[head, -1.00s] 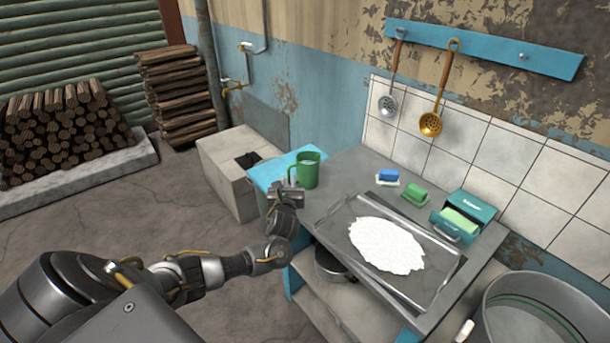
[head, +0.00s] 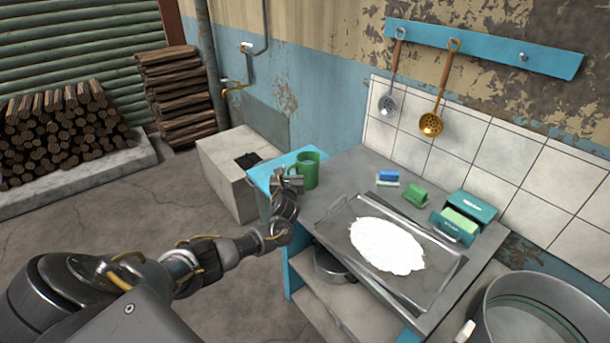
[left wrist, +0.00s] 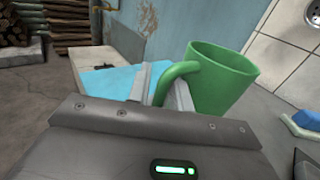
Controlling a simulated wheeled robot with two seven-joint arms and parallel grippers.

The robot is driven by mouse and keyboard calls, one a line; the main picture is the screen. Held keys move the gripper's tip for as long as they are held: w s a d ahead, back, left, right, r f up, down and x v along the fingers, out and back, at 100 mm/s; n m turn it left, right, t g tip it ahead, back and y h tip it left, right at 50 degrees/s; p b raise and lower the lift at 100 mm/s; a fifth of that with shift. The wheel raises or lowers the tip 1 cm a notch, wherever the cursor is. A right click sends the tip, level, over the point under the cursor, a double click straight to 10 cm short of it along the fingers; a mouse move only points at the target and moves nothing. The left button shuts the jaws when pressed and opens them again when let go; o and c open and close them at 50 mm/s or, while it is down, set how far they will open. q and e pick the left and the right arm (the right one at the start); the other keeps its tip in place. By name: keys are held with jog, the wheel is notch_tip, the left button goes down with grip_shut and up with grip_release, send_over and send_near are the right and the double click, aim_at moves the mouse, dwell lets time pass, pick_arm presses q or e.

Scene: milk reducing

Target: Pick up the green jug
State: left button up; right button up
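The green jug (head: 309,172) stands upright on the blue surface at the back left end of the counter, its handle facing left. My left gripper (head: 289,174) is at the handle side of the jug. In the left wrist view the jug (left wrist: 222,82) is close, right of centre, and its handle passes between the two fingers of my left gripper (left wrist: 162,88). The fingers are apart around the handle; I see no clear grip on it. My right gripper is not in view.
A metal tray (head: 334,222) with a white patch lies on the counter. A sponge (head: 388,176), a green block (head: 416,195) and a teal box (head: 480,208) are behind it. A large metal pot (head: 545,310) stands at lower right. Ladles hang on the wall.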

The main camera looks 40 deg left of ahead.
pick_arm(q)
grip_shut()
